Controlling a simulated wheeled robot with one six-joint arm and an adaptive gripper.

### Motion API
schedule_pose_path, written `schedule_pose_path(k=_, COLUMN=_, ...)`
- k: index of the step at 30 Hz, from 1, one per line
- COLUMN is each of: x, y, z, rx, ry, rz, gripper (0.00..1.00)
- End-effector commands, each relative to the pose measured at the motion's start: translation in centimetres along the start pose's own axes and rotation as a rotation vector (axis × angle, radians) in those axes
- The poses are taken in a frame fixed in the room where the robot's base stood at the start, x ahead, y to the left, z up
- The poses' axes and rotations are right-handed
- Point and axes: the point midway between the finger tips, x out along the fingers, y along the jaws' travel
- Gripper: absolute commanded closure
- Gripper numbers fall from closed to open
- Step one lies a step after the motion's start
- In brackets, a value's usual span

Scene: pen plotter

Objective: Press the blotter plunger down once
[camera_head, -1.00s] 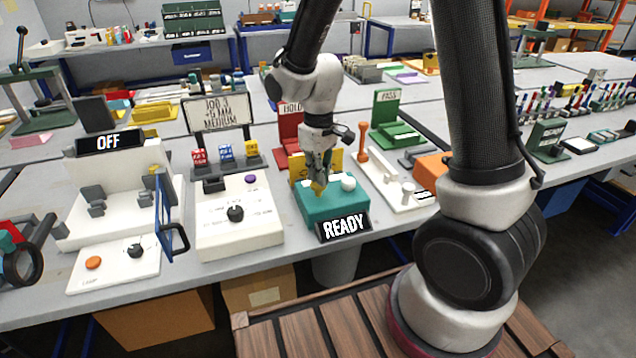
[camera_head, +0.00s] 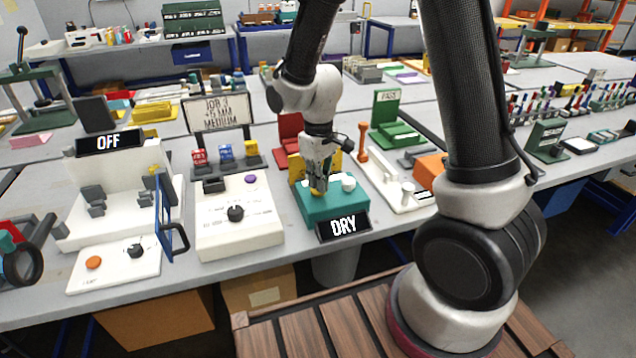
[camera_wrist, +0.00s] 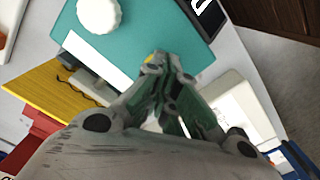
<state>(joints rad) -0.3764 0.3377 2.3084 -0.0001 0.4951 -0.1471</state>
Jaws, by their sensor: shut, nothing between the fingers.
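My gripper (camera_head: 317,188) is shut and points down over the left part of the teal top.
A white box with a dial (camera_head: 236,213) stands close on the left. A yellow plate (camera_head: 331,157) stands behind the teal box. A white base with an orange-topped post (camera_head: 362,156) is on the right. Bare grey table (camera_head: 300,257) runs along the front edge.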

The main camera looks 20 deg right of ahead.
Motion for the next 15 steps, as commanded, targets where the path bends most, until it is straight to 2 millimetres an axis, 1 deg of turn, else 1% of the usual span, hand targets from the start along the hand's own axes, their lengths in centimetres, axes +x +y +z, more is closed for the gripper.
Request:
schedule_pose_path(k=8, x=0.0, y=0.0, z=0.0, rx=0.0, ry=-0.001, rz=0.0, gripper=1.0)
schedule_pose_path(k=11, x=-0.6, y=0.0, z=0.0, rx=0.0, ry=0.001, rz=0.0, gripper=1.0)
schedule_pose_path(k=15, x=-1.9, y=0.0, z=-0.1, rx=0.0, ry=0.002, rz=0.0, gripper=1.0)
